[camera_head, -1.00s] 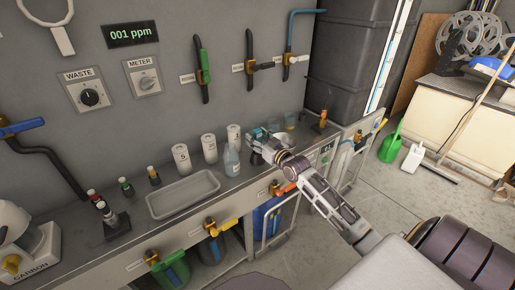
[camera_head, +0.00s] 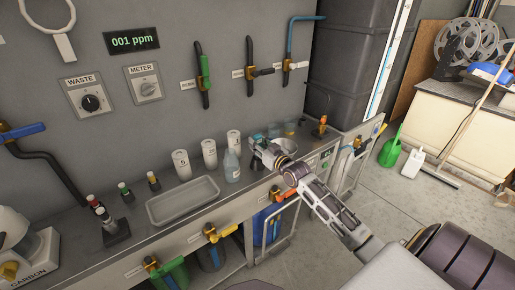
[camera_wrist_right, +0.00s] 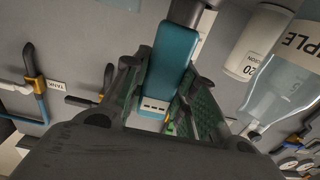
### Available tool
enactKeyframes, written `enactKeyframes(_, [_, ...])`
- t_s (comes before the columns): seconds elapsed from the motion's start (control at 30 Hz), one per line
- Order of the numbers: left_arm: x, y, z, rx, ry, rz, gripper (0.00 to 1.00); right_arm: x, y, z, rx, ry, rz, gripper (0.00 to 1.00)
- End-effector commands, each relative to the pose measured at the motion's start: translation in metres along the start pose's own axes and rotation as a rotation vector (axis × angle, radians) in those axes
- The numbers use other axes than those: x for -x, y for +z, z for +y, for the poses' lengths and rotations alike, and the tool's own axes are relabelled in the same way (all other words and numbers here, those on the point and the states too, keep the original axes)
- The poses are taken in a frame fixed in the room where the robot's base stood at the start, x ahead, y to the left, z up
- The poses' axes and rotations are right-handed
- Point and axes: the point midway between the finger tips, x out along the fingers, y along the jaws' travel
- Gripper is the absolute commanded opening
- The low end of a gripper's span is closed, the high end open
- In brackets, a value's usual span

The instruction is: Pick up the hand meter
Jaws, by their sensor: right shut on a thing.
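The hand meter is a teal, rounded block with a pale end bearing small dark slots; it fills the middle of the right wrist view (camera_wrist_right: 168,62). My right gripper (camera_wrist_right: 165,82) has one finger on each side of it and is shut on it. In the head view my right gripper (camera_head: 262,149) is over the back right of the bench, beside the clear bottle, and mostly hides the meter. How far the meter is above the bench I cannot tell. My left gripper is not in view.
A clear bottle (camera_head: 231,166) and white canisters (camera_head: 209,153) stand close left of the gripper. A grey tray (camera_head: 183,201) lies further left. An orange-handled tool (camera_head: 322,121) stands beyond. Valve pipes line the wall.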

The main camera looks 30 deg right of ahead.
Motion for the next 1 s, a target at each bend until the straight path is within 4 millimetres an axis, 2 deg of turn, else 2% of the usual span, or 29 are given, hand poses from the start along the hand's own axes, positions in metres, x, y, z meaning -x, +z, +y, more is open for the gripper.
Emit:
enactKeyframes(0.27, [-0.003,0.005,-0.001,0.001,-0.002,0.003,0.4,0.0,-0.019,0.0,0.001,0.0,0.004,0.02])
enactKeyframes(0.73, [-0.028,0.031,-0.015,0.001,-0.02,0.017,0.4,0.0,-0.085,0.0,0.002,0.0,0.004,0.02])
enactKeyframes(1.0, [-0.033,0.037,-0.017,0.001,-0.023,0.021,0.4,0.0,-0.1,0.0,0.0,0.001,0.001,0.02])
